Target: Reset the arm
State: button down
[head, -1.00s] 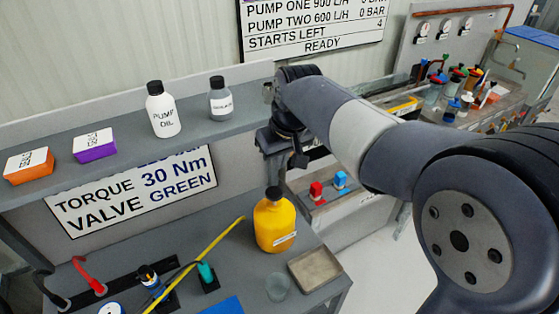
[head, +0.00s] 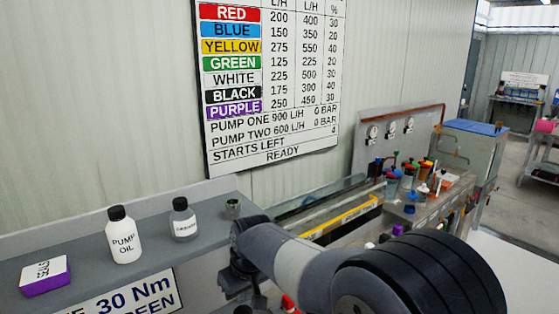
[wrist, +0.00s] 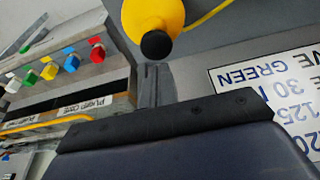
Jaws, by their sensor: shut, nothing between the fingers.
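My arm reaches in from the lower right of the head view, bent down at its far end beside the grey shelf. In the wrist view my gripper (wrist: 155,72) shows as two narrow dark fingers side by side, shut and empty. In the head view the fingers are not clearly seen, at the lower edge behind the arm.
On the grey shelf (head: 75,235) stand a pump oil bottle (head: 123,236), a grey bottle (head: 183,220), a purple box (head: 45,276) and a small dark cup (head: 233,208). A bench with coloured-top fittings (head: 415,172) lies right. Coloured valves (wrist: 70,62) show in the wrist view.

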jog(key=shift+w+a+f, duration=0.1)
jog(key=shift+w+a, duration=0.15)
jog(key=shift+w, duration=0.1)
jog(key=b+v, duration=0.1)
jog(key=v, duration=0.6)
jog(key=shift+r, duration=0.35)
jog(key=shift+d+f, duration=0.1)
